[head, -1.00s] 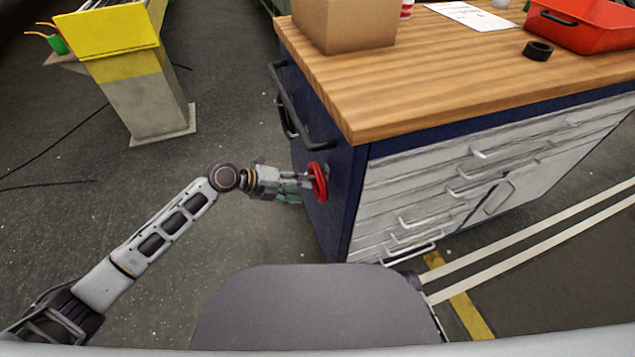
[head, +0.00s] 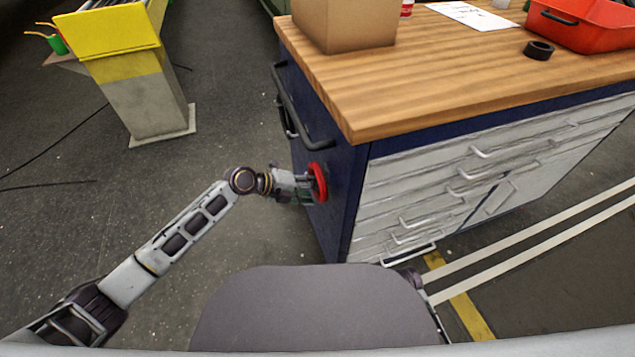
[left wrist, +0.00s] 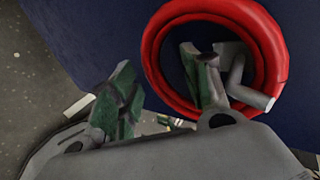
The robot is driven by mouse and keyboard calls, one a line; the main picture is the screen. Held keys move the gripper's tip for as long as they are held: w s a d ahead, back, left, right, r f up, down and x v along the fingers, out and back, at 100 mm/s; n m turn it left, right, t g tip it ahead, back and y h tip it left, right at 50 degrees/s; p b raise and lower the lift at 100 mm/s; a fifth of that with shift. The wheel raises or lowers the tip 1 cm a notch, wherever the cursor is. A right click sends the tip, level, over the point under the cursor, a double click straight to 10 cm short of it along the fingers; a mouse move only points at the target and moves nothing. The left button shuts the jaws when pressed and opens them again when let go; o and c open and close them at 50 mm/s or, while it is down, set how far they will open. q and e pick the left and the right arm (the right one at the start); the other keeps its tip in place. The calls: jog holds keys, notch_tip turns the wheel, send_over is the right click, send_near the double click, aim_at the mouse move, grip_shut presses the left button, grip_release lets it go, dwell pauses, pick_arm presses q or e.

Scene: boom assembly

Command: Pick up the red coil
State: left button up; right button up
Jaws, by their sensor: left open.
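The red coil (head: 319,182) hangs against the dark blue side panel of the workbench. In the left wrist view the coil (left wrist: 275,45) is a thick ring around a grey hook (left wrist: 236,72). My left gripper (head: 308,187) is open beside the coil. In the left wrist view its green-padded fingers (left wrist: 155,85) are spread apart. One finger overlaps the opening of the ring and the other is outside it, to the left. The ring's left edge shows between them. I cannot tell whether a finger touches the coil. My right gripper is not in view.
The workbench has a wooden top (head: 450,70) that overhangs the coil's panel. A dark handle (head: 292,105) sticks out from that panel behind the coil. A yellow and grey stand (head: 140,80) is at the back left.

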pick_arm(q)
jog(key=shift+d, duration=0.15)
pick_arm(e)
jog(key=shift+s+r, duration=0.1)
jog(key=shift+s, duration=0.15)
pick_arm(q)
jog(key=shift+c, duration=0.4)
grip_shut()
jog(key=shift+r, duration=0.1)
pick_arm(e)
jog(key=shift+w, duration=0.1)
